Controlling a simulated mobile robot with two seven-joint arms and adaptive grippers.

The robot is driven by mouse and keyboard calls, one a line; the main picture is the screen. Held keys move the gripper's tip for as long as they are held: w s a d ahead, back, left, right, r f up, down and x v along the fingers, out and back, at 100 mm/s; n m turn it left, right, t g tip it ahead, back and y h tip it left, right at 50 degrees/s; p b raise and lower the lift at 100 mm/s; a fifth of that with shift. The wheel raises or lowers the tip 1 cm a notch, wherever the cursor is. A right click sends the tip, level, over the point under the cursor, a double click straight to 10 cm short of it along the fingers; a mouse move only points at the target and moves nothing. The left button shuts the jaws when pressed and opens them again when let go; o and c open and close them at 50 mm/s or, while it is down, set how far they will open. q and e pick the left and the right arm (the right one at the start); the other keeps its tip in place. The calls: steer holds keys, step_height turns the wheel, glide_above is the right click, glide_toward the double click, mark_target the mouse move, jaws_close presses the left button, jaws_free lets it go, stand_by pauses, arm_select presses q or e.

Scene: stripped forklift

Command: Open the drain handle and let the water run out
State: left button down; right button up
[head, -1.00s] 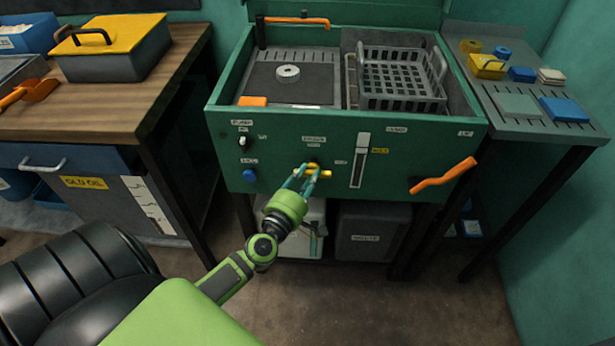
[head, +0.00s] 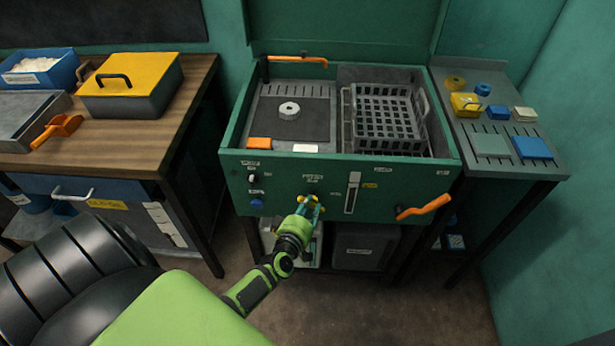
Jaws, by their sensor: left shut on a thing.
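The drain handle (head: 311,198) is a small yellow lever low on the front panel of the green wash tank (head: 270,185). My left gripper (head: 309,206) is shut on it, and its fingers hide much of the handle, so its exact angle is hard to tell. A label sits just above the handle. A vertical level gauge (head: 352,192) is to the right of it. A white container (head: 268,236) stands under the tank, partly hidden by my arm. No running water can be made out. My right gripper is not in view.
An orange crank handle (head: 424,207) sticks out from the panel's right side. A blue knob (head: 256,202) is on the left. A grey basket (head: 388,118) sits in the tank. A wooden bench (head: 130,130) stands left, a grey side table (head: 520,180) right.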

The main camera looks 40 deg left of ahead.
arm_select(q)
steer(key=d+m+g+y+p, duration=0.1)
steer(key=m+p, duration=0.1)
steer(key=p, duration=0.2)
steer(key=shift+d+r+m+g, duration=0.1)
steer(key=shift+m+g, duration=0.2)
steer(key=shift+m, duration=0.1)
steer(key=shift+w+m+y+p, duration=0.1)
steer(key=shift+m+y+p, duration=0.2)
steer(key=shift+m+p, duration=0.5)
steer(key=shift+d+f+m+g+y+p, duration=0.1)
steer(key=shift+f+m+g+y+p, duration=0.1)
steer(key=shift+m+g+y+p, duration=0.35)
steer(key=shift+f+m+g+y+p, duration=0.15)
steer(key=shift+f+m+g+p, duration=0.1)
steer(key=shift+m, duration=0.5)
steer(key=shift+y, duration=0.3)
steer(key=c, duration=1)
jaws_free()
steer(key=shift+f, duration=0.1)
steer(key=shift+c, duration=0.2)
steer(key=shift+a, duration=0.25)
steer(key=shift+w, duration=0.1)
